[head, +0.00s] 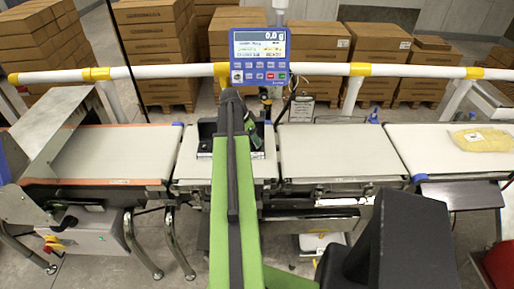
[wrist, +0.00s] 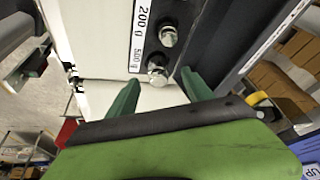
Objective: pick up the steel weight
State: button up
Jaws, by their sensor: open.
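Two shiny steel weights with knobs show in the wrist view, set in a dark case (wrist: 200,35). The nearer steel weight (wrist: 157,72) is beside the "500 g" label; the farther one (wrist: 168,36) is beside "200 g". My gripper (wrist: 159,80) is open, its green fingers apart on either side of the nearer weight's line. I cannot tell whether the fingers touch it or how far below them it lies. In the head view the dark case (head: 205,149) lies on a pale belt section, and my arm and gripper (head: 256,133) cover much of it.
A blue scale display (head: 260,56) reading 0.0 g stands behind the belt. A white rail with yellow joints (head: 326,69) runs behind. The belt section to the right (head: 335,150) is bare. A yellow bag (head: 482,140) lies farther right. A metal guard (head: 55,120) stands at left.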

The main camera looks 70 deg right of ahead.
jog(key=b+x, duration=0.2)
jog(key=x, duration=0.2)
jog(key=shift+s+a+f+b, duration=0.1)
jog(key=shift+b, duration=0.25)
grip_shut()
